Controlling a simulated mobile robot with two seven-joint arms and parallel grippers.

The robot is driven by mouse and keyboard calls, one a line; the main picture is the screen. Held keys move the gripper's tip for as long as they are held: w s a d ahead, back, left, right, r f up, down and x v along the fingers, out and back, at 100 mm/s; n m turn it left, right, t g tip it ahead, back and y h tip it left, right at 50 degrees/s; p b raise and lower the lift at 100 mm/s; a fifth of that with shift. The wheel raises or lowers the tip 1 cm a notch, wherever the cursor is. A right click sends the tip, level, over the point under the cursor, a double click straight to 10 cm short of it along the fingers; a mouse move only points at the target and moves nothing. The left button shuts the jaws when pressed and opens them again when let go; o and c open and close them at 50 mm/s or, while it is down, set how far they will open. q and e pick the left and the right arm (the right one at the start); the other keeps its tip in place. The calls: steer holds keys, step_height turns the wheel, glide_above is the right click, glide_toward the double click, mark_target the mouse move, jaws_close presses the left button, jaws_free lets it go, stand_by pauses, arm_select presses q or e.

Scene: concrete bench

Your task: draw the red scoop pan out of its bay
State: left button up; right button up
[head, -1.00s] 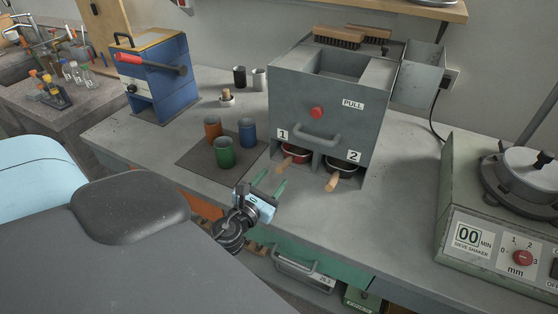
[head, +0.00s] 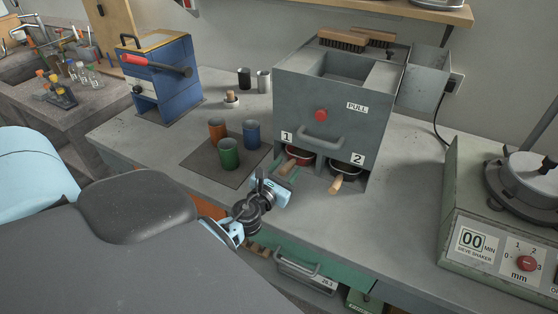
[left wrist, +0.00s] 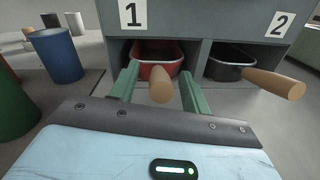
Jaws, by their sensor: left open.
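The red scoop pan (left wrist: 153,55) sits in bay 1 of the grey box (head: 325,110), its wooden handle (left wrist: 162,88) pointing out towards me. In the head view the red pan (head: 300,156) shows partly behind its handle. My left gripper (head: 279,177) is open in front of bay 1. In the left wrist view its two green fingers (left wrist: 158,92) stand on either side of the handle, with gaps on both sides. A black pan (left wrist: 234,65) with a wooden handle (left wrist: 270,83) sits in bay 2, to the right. My right gripper is not in view.
Orange, blue and green cups (head: 229,154) stand on a dark mat left of the box. A green sieve shaker (head: 500,240) stands at the right. The bench between box and shaker is clear.

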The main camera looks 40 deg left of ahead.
arm_select(q)
steer(key=shift+w+a, duration=0.1)
steer(key=shift+w, duration=0.75)
jaws_close()
